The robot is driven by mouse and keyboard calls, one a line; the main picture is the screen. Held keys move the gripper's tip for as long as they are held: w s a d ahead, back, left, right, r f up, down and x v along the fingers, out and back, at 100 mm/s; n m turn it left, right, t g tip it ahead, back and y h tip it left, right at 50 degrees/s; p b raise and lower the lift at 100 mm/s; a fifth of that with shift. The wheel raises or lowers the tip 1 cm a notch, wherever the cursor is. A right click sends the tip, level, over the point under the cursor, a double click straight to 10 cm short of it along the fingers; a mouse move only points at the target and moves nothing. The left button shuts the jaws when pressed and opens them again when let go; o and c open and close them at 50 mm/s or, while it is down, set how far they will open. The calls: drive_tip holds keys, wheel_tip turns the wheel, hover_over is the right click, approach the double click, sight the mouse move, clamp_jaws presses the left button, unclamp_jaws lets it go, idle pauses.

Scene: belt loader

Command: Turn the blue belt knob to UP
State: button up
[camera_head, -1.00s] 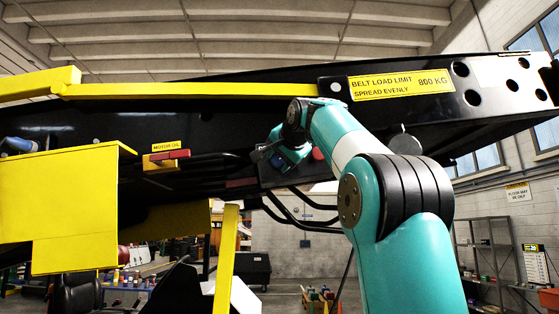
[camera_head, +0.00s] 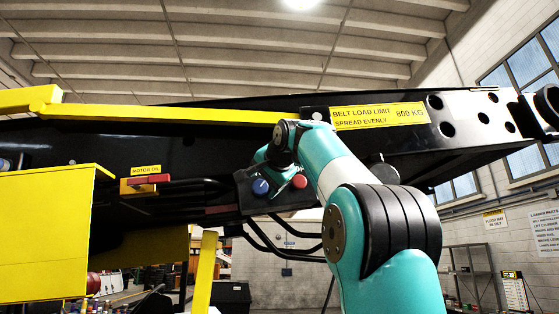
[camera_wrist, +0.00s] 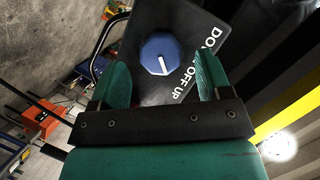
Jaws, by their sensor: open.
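The blue belt knob (camera_head: 261,187) sits on a black control panel under the belt. It also shows in the wrist view (camera_wrist: 158,52), with a white pointer line toward the lower right, roughly at the UP end of the lettering. The white DOWN, OFF, UP lettering (camera_wrist: 189,74) runs beside the knob. My gripper (camera_wrist: 162,64) is open and empty. In the wrist view the knob lies between and beyond its two teal fingers, with no contact visible. In the head view my gripper (camera_head: 268,156) is just above the knob, its fingers partly unclear.
A red button (camera_head: 299,181) is right of the knob, close to my arm. A red handle (camera_head: 146,180) under a MOTOR OIL label is at the left. Black hoses (camera_head: 280,240) hang below the panel. A yellow rail (camera_head: 180,114) runs above.

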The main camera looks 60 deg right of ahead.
drive_tip(key=p+v, duration=0.5)
drive_tip(key=v, duration=1)
drive_tip(key=shift+p, duration=0.35)
drive_tip(key=shift+w, duration=0.15)
drive_tip(key=w+a+f+n+y+b, duration=0.3)
drive_tip(key=w+f+y, duration=0.1)
drive_tip(key=f, duration=0.5)
drive_tip(key=w+a+f+n+y+b, duration=0.3)
drive_tip(key=w+a+f, duration=0.15)
drive_tip(key=f, duration=0.55)
drive_tip(key=w+a+f+n+g+y+b, duration=0.1)
drive_tip(key=a+f+n+g+y+b, duration=0.15)
drive_tip(key=a+f, duration=0.4)
drive_tip(key=w+a+f+n+g+y+b, duration=0.1)
drive_tip(key=a+f+n+y, duration=0.2)
drive_tip(key=f, duration=0.7)
drive_tip(key=s+a+f+n+g+b, duration=0.2)
drive_tip(key=s+a+f+n, duration=0.1)
drive_tip(key=a+f, duration=0.4)
drive_tip(key=s+a+f+n+g+b, duration=0.2)
drive_tip(key=a+f+n+g, duration=0.15)
drive_tip(key=f, duration=0.55)
drive_tip(key=s+a+f+n+g+b, duration=0.2)
drive_tip(key=s+a+f+n, duration=0.3)
drive_tip(key=s+f, duration=0.6)
drive_tip(key=shift+s+a+f+g, duration=0.2)
drive_tip(key=shift+s+f+g, duration=0.15)
drive_tip(key=shift+f+g, duration=0.45)
